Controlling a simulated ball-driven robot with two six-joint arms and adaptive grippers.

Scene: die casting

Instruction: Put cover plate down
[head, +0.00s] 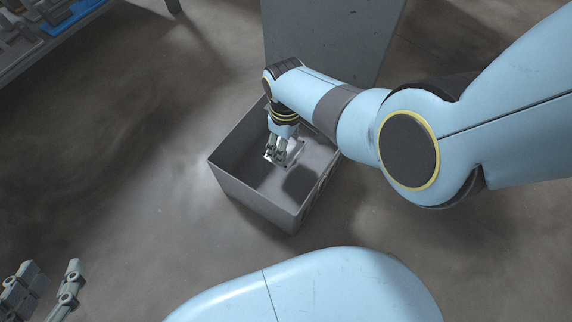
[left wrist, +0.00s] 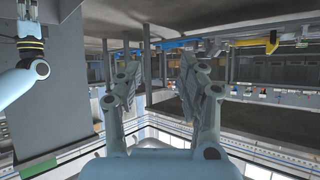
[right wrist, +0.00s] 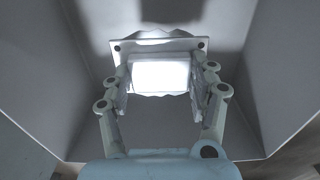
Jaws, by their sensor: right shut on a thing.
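The cover plate (right wrist: 160,76) is a light metal piece with a bright flat face and a wider flange with corner holes. My right gripper (right wrist: 160,98) is shut on it, a finger on each side. In the head view the right gripper (head: 279,152) reaches down into a grey open box (head: 258,205), with the plate (head: 284,154) at its fingertips inside the walls. Whether the plate touches the box floor cannot be told. My left gripper (left wrist: 160,88) is open and empty, its fingers wide apart; it also shows at the lower left of the head view (head: 42,290).
A grey cabinet or panel (head: 335,35) stands just behind the box. A rack with a blue item (head: 66,18) is at the upper left. The floor (head: 110,150) left of the box is clear.

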